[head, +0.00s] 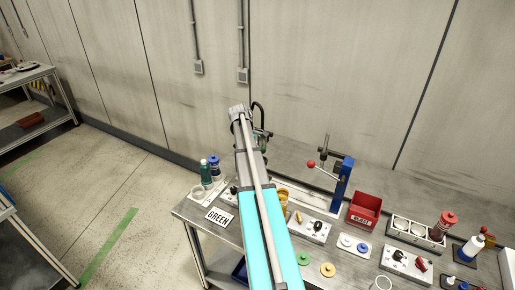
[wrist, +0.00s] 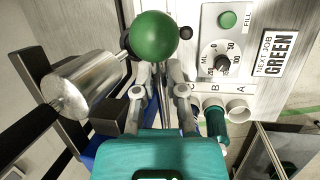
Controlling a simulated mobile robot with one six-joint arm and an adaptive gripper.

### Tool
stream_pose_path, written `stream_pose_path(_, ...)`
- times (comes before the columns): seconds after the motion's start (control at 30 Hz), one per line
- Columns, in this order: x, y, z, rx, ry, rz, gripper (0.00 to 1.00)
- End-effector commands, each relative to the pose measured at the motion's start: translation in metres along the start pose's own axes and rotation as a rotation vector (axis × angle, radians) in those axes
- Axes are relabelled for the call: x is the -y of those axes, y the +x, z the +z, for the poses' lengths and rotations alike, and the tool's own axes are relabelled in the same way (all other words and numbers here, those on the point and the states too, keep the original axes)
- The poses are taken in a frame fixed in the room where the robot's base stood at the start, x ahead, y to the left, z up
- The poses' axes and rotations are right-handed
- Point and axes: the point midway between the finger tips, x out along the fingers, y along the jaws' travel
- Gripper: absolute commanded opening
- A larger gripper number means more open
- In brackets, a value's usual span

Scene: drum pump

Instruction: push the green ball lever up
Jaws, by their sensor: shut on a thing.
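In the wrist view the green ball (wrist: 154,38) sits at the end of its lever, just beyond my gripper's fingertips. My gripper (wrist: 162,72) is shut on the green ball lever, with one finger on each side just below the ball. In the head view my own arm hides the gripper and most of the pump.
A silver cylinder (wrist: 90,85) lies close left of the gripper. A blue press (head: 343,183) with a red ball lever (head: 311,164) and a red bin (head: 364,209) stand on the bench.

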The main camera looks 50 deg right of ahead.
Motion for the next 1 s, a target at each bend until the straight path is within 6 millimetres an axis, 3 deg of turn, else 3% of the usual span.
stream_pose_path(0.67,-0.007,-0.0066,0.0082,0.009,0.012,0.004,0.0)
stream_pose_path(0.7,-0.0071,-0.0066,0.0085,0.01,0.012,0.004,0.21)
stream_pose_path(0.83,-0.0066,-0.0066,0.0081,0.009,0.011,0.003,0.45)
stream_pose_path(0.87,-0.0065,-0.0066,0.008,0.008,0.011,0.003,0.5)
stream_pose_path(1.0,-0.0059,-0.0066,0.0074,0.007,0.01,0.001,0.5)
